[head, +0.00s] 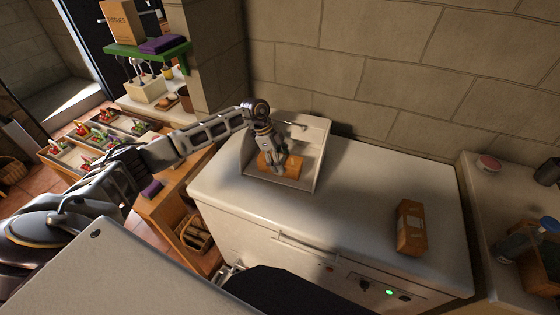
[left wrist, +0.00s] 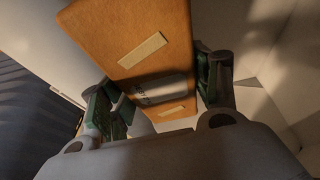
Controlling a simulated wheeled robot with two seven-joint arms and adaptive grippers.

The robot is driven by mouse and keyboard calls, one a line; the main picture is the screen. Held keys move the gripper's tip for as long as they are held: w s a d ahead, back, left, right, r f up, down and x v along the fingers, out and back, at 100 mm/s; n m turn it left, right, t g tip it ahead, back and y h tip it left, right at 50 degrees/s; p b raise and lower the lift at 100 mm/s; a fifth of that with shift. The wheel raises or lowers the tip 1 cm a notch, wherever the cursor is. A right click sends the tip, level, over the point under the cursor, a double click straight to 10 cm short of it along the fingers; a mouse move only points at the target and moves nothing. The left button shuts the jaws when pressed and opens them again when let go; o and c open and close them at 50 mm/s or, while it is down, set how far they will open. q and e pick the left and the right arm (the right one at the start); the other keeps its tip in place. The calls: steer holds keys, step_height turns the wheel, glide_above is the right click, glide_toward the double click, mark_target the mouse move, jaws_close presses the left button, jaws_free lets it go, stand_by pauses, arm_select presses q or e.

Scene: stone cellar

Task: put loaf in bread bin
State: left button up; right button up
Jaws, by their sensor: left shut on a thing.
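The loaf (head: 293,166) is an orange-brown block with pale strips on it. It is inside the bread bin (head: 313,147), a pale open box on top of the white chest at the wall. My left gripper (head: 271,163) reaches down into the bin and is shut on the loaf. In the left wrist view the loaf (left wrist: 125,30) sits between the two green-padded fingers of the gripper (left wrist: 160,95). Whether the loaf touches the bin floor I cannot tell. My right gripper is not in view.
A brown carton (head: 411,228) stands on the right of the white chest (head: 350,200). The chest top between bin and carton is clear. A side counter with bottles (head: 515,243) is at the far right. Produce crates (head: 85,140) are at the left.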

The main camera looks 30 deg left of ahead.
arm_select(q)
steer(key=shift+f, duration=0.35)
stand_by(0.7)
steer(key=o, duration=1.3)
steer(key=shift+o, duration=0.3)
steer(key=shift+o, duration=1.2)
steer(key=shift+r, duration=0.1)
steer(key=shift+s+d+r+p, duration=0.1)
steer(key=shift+s+r+p, duration=0.3)
steer(key=shift+r+p, duration=0.45)
steer(key=shift+s+d+r+p, duration=0.1)
steer(key=shift+s+r+p, duration=0.45)
steer(key=shift+p, duration=0.5)
steer(key=shift+s+r+p, duration=0.3)
steer(key=shift+r+p, duration=0.45)
steer(key=shift+p, duration=0.2)
steer(key=shift+s+r+p, duration=0.2)
steer(key=shift+r+p, duration=0.05)
steer(key=shift+p, duration=0.1)
